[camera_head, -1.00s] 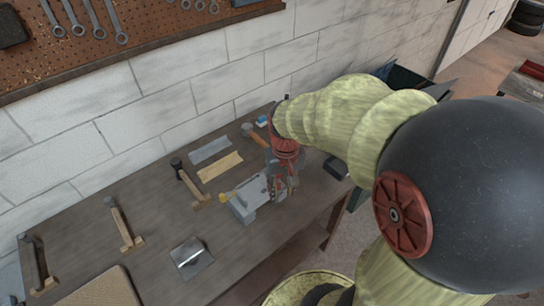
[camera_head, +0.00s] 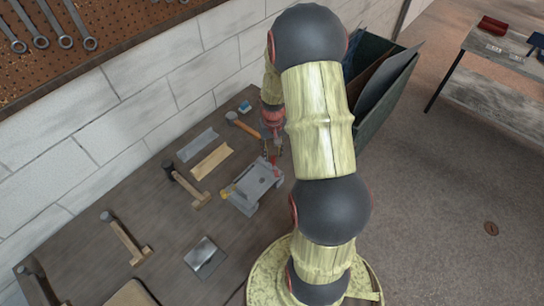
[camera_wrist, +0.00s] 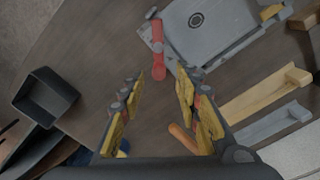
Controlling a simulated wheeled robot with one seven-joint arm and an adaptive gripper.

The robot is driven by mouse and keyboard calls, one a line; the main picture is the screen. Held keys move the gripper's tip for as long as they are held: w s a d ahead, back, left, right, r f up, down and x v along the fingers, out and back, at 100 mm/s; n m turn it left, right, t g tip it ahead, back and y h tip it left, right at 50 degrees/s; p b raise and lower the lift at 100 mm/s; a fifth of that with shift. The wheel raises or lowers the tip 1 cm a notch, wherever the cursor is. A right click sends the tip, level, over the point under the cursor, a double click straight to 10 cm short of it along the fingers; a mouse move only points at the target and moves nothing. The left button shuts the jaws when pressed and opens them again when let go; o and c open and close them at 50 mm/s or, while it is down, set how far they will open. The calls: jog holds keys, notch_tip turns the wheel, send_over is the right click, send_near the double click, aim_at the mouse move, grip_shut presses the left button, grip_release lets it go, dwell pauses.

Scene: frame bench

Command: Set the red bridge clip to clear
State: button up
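The red bridge clip (camera_wrist: 158,50) is a narrow red bar at the edge of a grey metal fixture (camera_wrist: 205,40), near the top of the wrist view. In the head view the fixture (camera_head: 246,196) lies on the bench, with the red clip (camera_head: 275,162) at its far right end, partly hidden. My gripper (camera_wrist: 160,90) is open, its two yellow-padded fingers apart with nothing between them. The clip is beyond the fingertips and appears apart from them. In the head view my gripper is largely hidden by my arm.
A hammer with an orange handle (camera_head: 243,126), a wooden strip (camera_head: 212,162) and a grey strip (camera_head: 197,145) lie near the fixture. A mallet (camera_head: 186,187) and a metal plate (camera_head: 204,257) are also on the bench. A black open box (camera_wrist: 45,97) shows in the wrist view.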

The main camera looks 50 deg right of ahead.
aim_at(273, 157)
notch_tip(273, 157, down, 3)
jog(key=shift+s, duration=0.15)
jog(key=shift+f, duration=0.3)
jog(key=shift+c, duration=0.4)
jog(key=c, duration=0.7)
grip_shut()
